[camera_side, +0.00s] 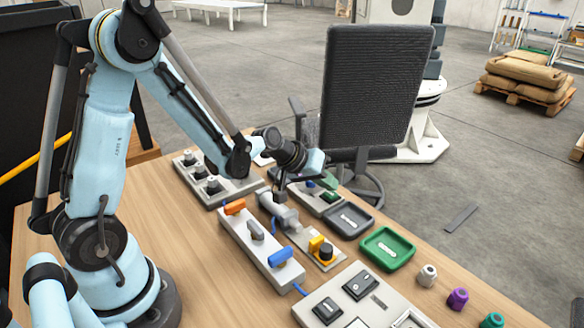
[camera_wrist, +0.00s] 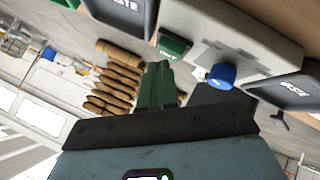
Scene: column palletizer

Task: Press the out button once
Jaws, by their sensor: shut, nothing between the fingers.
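The out button is a dark green block marked OUT (camera_wrist: 174,45) on a pale control box (camera_wrist: 250,42) in the wrist view. In the side view a dark green button (camera_side: 331,197) shows on the pale box behind the grey valve. My gripper's green fingers (camera_wrist: 160,68) are together and empty, with their tips close to the out button in the picture. In the side view my gripper (camera_side: 327,182) is just over that box, partly hidden by my wrist. I cannot tell whether the tips touch the button.
A blue knob (camera_wrist: 222,75) sits beside the out button. Dark grey (camera_side: 352,220) and green trays (camera_side: 387,249) stand to the right. A lever panel (camera_side: 258,240), a yellow-handled device (camera_side: 320,248) and a rocker switch (camera_side: 360,285) are nearer. A dark chair (camera_side: 376,85) stands behind.

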